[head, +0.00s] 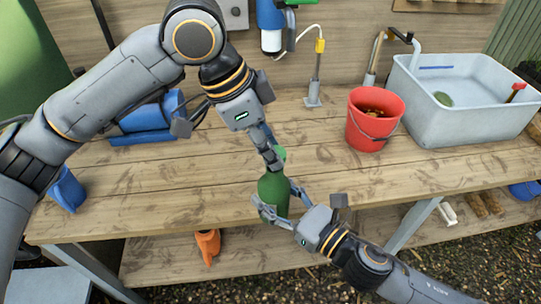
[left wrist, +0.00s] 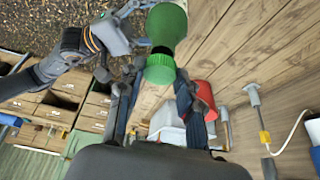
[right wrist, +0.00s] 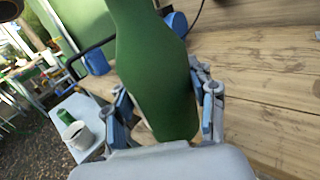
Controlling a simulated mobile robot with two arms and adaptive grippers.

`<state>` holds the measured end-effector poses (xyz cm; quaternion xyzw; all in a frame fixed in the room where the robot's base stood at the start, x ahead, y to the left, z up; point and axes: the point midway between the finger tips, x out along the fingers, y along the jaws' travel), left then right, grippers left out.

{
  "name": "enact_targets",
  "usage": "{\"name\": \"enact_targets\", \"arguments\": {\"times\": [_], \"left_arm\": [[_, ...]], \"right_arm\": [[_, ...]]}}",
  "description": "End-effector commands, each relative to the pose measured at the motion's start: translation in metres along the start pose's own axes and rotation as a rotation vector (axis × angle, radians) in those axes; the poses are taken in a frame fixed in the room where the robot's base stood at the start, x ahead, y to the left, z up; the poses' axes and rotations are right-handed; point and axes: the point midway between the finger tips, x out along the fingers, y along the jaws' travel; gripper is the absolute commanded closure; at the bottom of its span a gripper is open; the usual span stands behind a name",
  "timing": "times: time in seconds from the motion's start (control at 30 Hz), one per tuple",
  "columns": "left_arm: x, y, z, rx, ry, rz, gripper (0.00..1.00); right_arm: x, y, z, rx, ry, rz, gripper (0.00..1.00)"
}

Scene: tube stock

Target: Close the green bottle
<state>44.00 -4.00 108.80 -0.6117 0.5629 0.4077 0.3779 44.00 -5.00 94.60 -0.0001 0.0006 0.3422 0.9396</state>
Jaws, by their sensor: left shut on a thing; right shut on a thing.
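The green bottle (head: 272,193) is at the table's front edge, and its body fills the middle of the right wrist view (right wrist: 155,70). My right gripper (head: 281,201) is shut around the bottle's body, with one finger on each side. My left gripper (head: 272,160) is above the bottle and shut on a green cap (left wrist: 160,70). The cap also shows just above the bottle in the head view (head: 281,153). In the left wrist view a dark gap shows between cap and bottle. Whether they touch at one side cannot be told.
A red bucket (head: 374,119) stands on the wooden table (head: 170,185), right of the bottle. A pale sink basin (head: 460,110) is behind it at the right. Blue items (head: 145,125) lie at the back left. An orange object (head: 208,246) is on the lower shelf.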

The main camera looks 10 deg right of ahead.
Motion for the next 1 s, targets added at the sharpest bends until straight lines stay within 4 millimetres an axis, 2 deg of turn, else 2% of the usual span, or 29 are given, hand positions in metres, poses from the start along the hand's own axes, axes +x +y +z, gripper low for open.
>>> {"name": "enact_targets", "arguments": {"times": [0.17,0.5,1.0], "left_arm": [[0.001,0.000,0.000,0.000,0.000,0.000,0.74],[0.017,0.000,0.007,-0.001,0.001,0.000,0.74],[0.017,0.000,0.007,0.000,0.001,-0.001,0.74]], "right_arm": [[0.000,0.000,0.001,0.000,-0.002,0.000,1.00],[0.000,0.000,0.001,-0.001,-0.002,0.000,1.00],[0.000,0.000,0.001,0.000,-0.002,0.000,1.00]]}}
